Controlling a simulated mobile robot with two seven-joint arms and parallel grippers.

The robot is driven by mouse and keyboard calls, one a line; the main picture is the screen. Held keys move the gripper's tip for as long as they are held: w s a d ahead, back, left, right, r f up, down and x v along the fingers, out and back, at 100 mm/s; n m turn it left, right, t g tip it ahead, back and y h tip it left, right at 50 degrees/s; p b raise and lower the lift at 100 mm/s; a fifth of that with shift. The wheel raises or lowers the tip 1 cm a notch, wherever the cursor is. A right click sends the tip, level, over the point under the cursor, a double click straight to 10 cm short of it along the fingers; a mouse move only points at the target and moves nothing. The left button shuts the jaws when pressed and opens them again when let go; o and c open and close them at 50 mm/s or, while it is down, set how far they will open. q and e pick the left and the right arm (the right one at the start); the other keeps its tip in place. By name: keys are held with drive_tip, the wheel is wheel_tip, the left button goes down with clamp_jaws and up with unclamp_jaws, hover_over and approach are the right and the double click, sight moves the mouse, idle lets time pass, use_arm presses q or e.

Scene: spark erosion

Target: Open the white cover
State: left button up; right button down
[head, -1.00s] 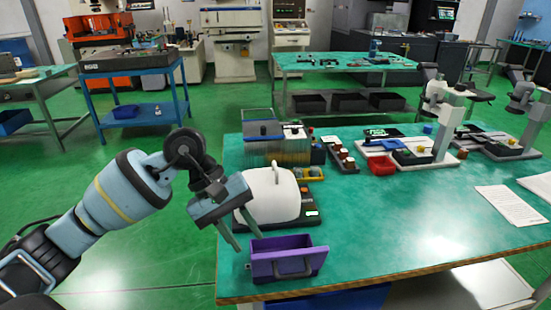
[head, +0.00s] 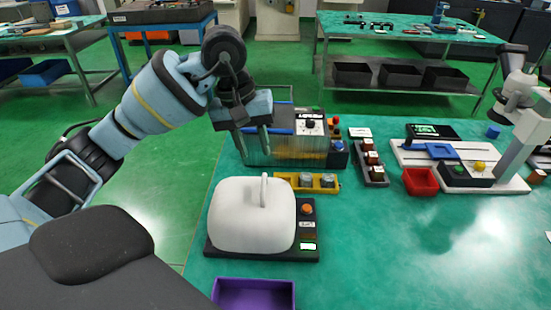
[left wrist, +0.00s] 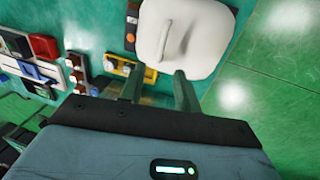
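The white cover (head: 240,222) is a rounded, closed lid on a dark base (head: 305,238) near the table's front left in the head view. A thin upright handle (head: 264,190) rises from it. My left gripper (head: 256,157) hangs above and behind the cover, fingers down and apart, with nothing between them. In the left wrist view, the cover (left wrist: 205,35) with its handle (left wrist: 163,38) lies past the open fingertips (left wrist: 158,80), and the handle appears apart from the fingers. My right gripper is in neither current view.
A purple bin (head: 254,294) stands in front of the cover. A yellow tray (head: 307,182) and a clear-walled box (head: 310,148) with a control panel stand behind it. A red bin (head: 421,182) is to the right. The table's front right is bare.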

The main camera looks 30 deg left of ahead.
sight(263, 180)
use_arm(q)
drive_tip(key=f, duration=0.2)
drive_tip(key=d+f, duration=0.1)
drive_tip(key=f, duration=0.4)
drive_tip(key=shift+w+d+f, duration=0.15)
drive_tip(key=shift+w+f, duration=0.1)
clamp_jaws()
idle(0.3)
